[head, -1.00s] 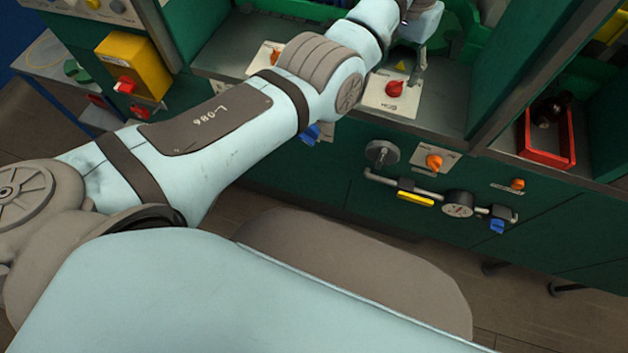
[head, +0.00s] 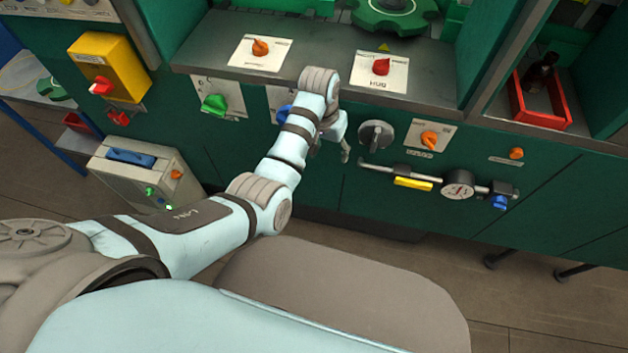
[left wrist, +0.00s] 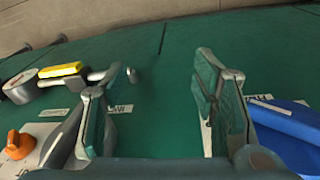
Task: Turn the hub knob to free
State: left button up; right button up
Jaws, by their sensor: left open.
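The hub knob (head: 381,67) is a red knob on a white plate labelled HUB (head: 378,84), on the grey ledge in the head view. Its tip's exact setting is too small to read. My left gripper (head: 345,150) is below the ledge, in front of the green panel, lower and left of the hub knob and apart from it. In the left wrist view my left gripper (left wrist: 160,105) has its two fingers spread with nothing between them but green panel. The hub knob does not show in that view. My right gripper is not in view.
An orange knob (head: 260,48) sits left on the ledge. A blue knob (head: 284,113) is partly hidden behind my arm. A round grey knob (head: 376,135), an orange knob (head: 429,138) and a pipe with a gauge (head: 457,185) are close on the front panel. A red tray (head: 541,121) stands right.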

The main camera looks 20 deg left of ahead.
pick_arm(q)
jog(key=s+a+f+b, duration=0.2)
jog(key=s+f, duration=0.1)
jog(key=f, duration=0.5)
jog(key=shift+s+a+f+n, duration=0.15)
jog(key=shift+s+a+n, duration=0.05)
jog(key=shift+a+n, duration=0.15)
jog(key=s+a+f+y, duration=0.1)
jog(key=s+a+f, duration=0.1)
jog(key=s+f, duration=0.6)
jog(key=s+a+f, duration=0.3)
jog(key=s+f, duration=0.2)
jog(key=f, duration=0.6)
jog(key=s+a+f, duration=0.2)
jog(key=s+f, duration=0.1)
jog(key=s, duration=0.6)
jog(key=s+a+f, duration=0.3)
jog(key=s+f, duration=0.1)
jog(key=s, duration=0.5)
jog(key=s+a+f+y, duration=0.1)
jog(key=s+a+f, duration=0.2)
jog(key=s, duration=0.7)
jog(key=shift+f, duration=0.15)
